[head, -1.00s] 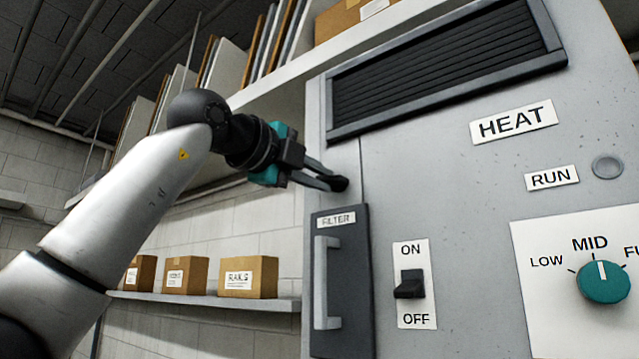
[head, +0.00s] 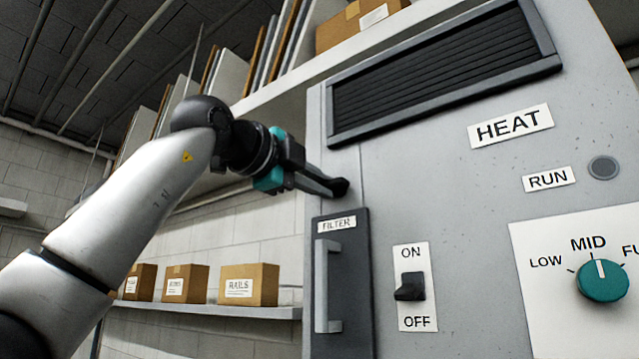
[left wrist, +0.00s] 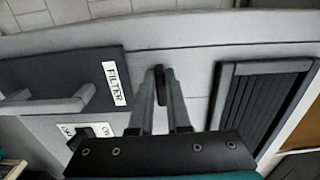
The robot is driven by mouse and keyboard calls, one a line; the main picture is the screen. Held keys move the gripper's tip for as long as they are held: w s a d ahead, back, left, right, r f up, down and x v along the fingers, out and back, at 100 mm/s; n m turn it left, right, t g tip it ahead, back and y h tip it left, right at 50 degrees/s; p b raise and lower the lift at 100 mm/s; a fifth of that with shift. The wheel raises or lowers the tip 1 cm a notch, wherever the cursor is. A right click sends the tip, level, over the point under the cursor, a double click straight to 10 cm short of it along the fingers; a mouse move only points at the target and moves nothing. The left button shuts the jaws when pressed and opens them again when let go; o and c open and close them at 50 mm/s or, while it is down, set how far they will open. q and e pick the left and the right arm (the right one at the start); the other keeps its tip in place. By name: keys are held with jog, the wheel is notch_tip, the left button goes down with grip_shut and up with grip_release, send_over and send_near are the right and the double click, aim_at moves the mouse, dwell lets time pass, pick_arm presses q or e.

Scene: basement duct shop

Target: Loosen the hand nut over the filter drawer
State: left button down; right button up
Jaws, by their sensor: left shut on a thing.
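The hand nut (head: 340,188) is a small black knob on the grey cabinet face, just above the dark filter drawer (head: 353,277) with its FILTER label and upright grey handle. My left gripper (head: 335,187) reaches in from the left and is shut on the nut, its fingers covering much of it. In the left wrist view the nut (left wrist: 161,85) is a dark shape between the two fingertips (left wrist: 161,78), with the filter drawer (left wrist: 50,75) to its left. My right gripper is not in view.
A louvred vent (head: 440,70) is above the nut. An ON/OFF switch (head: 410,288) and a teal MID dial (head: 603,281) are to the right. A wall shelf (head: 200,309) holds several cardboard boxes at left. An upper shelf (head: 290,90) runs behind my arm.

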pick_arm(q)
jog(key=c, duration=0.9)
grip_release()
jog(key=b+v, duration=0.4)
jog(key=v, duration=1.1)
jog(key=shift+s+a+b, duration=0.1)
jog(key=shift+s+b, duration=0.05)
jog(key=shift+b, duration=0.2)
